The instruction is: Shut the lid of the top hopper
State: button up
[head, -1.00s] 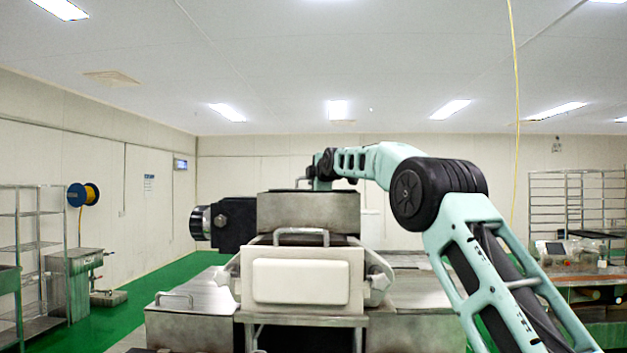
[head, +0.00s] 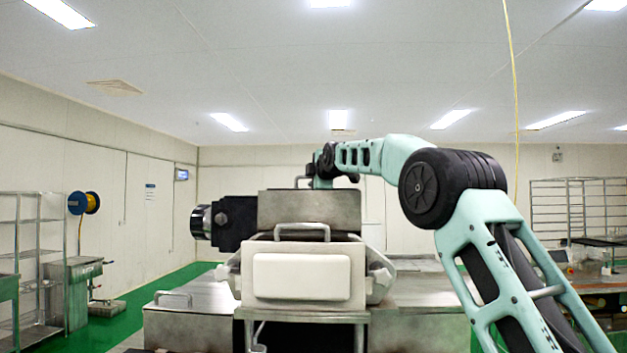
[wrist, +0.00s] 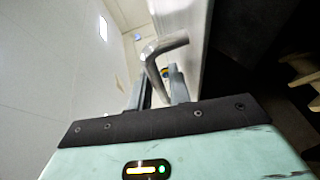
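The top hopper's lid (head: 309,211) appears in the head view as an upright metal panel at the top of the machine. A bent metal handle (wrist: 164,47) stands out from the pale lid face (wrist: 191,45) in the wrist view. My gripper (wrist: 158,90) is at this handle, its two fingers apart, with the bar reaching down into the gap between them. I cannot tell whether a finger touches the bar. In the head view my gripper is hidden behind the lid, where my arm reaches over from the right.
A lower white-fronted cover (head: 302,277) with its own handle (head: 302,231) is in front of the lid. A black motor (head: 233,223) juts out at left. Metal side covers (head: 187,305) flank the machine.

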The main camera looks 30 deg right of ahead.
jog(key=b+v, duration=1)
jog(key=v, duration=0.7)
jog(key=shift+s, duration=0.2)
jog(key=shift+a+r, duration=0.1)
